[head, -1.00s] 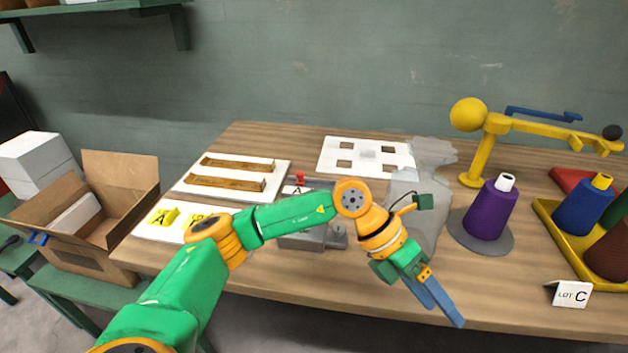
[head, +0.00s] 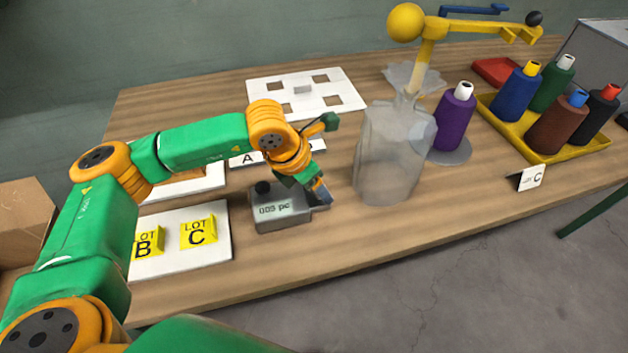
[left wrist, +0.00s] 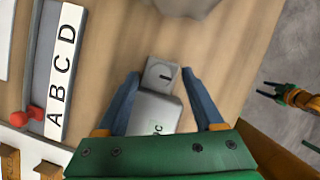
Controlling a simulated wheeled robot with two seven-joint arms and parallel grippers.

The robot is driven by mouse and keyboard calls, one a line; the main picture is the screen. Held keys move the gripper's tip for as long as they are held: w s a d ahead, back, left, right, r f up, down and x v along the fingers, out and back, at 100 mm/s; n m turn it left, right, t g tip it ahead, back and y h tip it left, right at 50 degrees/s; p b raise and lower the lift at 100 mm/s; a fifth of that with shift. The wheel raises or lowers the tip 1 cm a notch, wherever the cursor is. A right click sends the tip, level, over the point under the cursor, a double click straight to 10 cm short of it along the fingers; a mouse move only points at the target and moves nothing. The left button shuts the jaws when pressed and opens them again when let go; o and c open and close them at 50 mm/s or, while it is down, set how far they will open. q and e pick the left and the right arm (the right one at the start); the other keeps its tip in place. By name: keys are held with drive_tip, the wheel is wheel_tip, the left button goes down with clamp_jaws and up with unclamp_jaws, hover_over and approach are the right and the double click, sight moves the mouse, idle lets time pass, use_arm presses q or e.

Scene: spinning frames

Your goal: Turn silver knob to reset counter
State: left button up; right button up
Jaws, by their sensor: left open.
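The counter (head: 280,211) is a small grey box on the table, its display reading 005 pc. A black knob (head: 262,187) sits on its top. In the left wrist view the counter (left wrist: 155,112) lies below my palm, and its round silver knob (left wrist: 163,74) with a dark mark is between the fingertips. My left gripper (left wrist: 160,74) is open, a finger on each side of the knob with gaps visible. In the head view my left gripper (head: 322,190) hides the silver knob. My right gripper (left wrist: 267,90) shows at the wrist view's right edge, fingers apart and empty.
A translucent bag (head: 388,155) stands right of the counter. A white board (head: 178,262) with yellow LOT cards lies to its left. The A-B-C-D strip (left wrist: 63,65) with a red slider is beside it. Thread cones (head: 455,120) stand further right. The front table strip is clear.

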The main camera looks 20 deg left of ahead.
use_arm(q)
drive_tip(key=shift+a, duration=0.1)
use_arm(e)
drive_tip(key=shift+a, duration=0.1)
use_arm(q)
clamp_jaws()
use_arm(e)
drive_tip(key=shift+a, duration=0.3)
